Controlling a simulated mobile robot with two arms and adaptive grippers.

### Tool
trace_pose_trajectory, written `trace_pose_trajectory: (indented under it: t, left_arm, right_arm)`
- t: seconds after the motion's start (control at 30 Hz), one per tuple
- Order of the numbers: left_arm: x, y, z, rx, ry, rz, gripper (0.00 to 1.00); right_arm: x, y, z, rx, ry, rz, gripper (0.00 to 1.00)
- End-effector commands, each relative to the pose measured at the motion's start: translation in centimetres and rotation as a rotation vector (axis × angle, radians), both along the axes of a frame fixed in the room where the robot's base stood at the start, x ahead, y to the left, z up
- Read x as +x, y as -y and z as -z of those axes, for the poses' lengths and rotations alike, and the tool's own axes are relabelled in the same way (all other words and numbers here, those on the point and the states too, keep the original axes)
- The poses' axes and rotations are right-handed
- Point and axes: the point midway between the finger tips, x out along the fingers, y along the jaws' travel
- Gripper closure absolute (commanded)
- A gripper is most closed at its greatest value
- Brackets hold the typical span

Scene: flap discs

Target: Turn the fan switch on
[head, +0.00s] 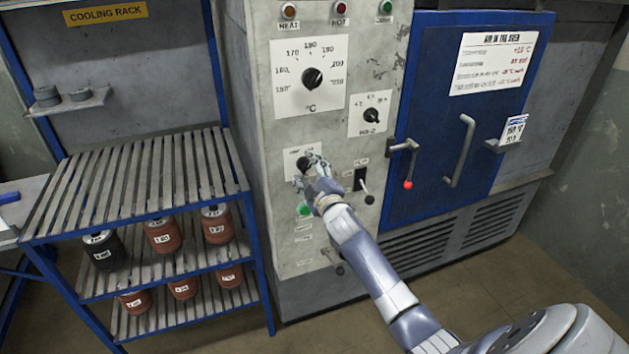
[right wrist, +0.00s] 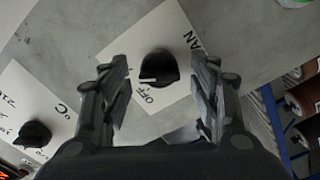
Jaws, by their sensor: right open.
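The fan switch is a black rotary knob (right wrist: 158,68) on a white plate marked "FAN" and "OFF" in the right wrist view. Its white pointer mark is on the side near the word "OFF". In the head view the knob (head: 302,163) is partly hidden by my right gripper (head: 312,168), which is at the grey control panel. In the right wrist view my right gripper (right wrist: 162,76) is open, with one finger to each side of the knob and visible gaps between. I cannot tell how far the fingertips are from the plate. My left gripper is not in view.
A lever with a black ball (head: 368,198) and a green button (head: 304,209) are close to my right gripper. Above are a smaller dial (head: 371,114) and a temperature dial (head: 312,78). A blue oven door (head: 440,195) is right; a slatted rack (head: 130,190) is left.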

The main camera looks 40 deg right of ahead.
Motion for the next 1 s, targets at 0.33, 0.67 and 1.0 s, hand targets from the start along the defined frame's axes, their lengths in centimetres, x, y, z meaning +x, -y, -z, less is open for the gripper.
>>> trace_pose_trajectory:
  t: [0.33, 0.67, 1.0]
  left_arm:
    - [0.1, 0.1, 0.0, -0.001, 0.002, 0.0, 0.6]
    - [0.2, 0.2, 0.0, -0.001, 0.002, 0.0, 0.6]
    - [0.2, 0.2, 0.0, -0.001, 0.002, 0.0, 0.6]
  right_arm:
    - [-5.6, -1.3, 0.2, 0.0, -0.003, -0.001, 0.44]
    - [-10.4, -2.5, 0.2, 0.002, -0.003, 0.0, 0.44]
    - [-11.3, -2.7, 0.1, 0.001, -0.002, 0.0, 0.44]
